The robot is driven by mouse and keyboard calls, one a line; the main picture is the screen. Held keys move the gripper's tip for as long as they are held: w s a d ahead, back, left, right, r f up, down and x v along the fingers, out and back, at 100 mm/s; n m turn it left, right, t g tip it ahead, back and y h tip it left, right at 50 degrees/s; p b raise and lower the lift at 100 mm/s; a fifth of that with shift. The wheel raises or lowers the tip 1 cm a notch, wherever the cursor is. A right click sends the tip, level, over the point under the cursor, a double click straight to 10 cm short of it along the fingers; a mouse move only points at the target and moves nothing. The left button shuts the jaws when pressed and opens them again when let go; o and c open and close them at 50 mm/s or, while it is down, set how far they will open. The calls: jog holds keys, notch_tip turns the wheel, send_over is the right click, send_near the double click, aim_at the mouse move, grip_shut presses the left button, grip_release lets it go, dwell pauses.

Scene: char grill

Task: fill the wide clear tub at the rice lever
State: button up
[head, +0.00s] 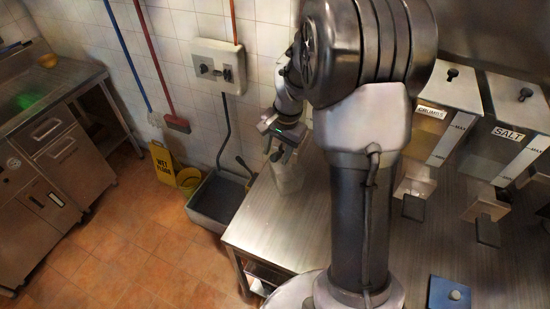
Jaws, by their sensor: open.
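My gripper (278,151) hangs at the left end of the steel counter, pointing down. Its fingers are apart. A clear tub (289,180) stands on the counter just below the fingers, near the left edge. It is see-through and faint, so I cannot tell whether the fingers touch its rim or whether anything is inside. No lever or dispenser marked rice shows; my arm covers the middle of the counter.
Hopper dispensers marked crumbs (437,112) and salt (513,140) stand on the counter (440,245) at right. A blue block (449,294) lies in front. A floor sink (215,199), yellow wet-floor sign (163,162) and cabinets (65,150) are at left.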

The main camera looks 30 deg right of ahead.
jog(key=shift+w+a+f, duration=0.1)
jog(key=shift+f, duration=0.6)
jog(key=shift+w+a+f, duration=0.1)
jog(key=shift+f, duration=0.55)
jog(key=shift+c, duration=0.3)
grip_shut()
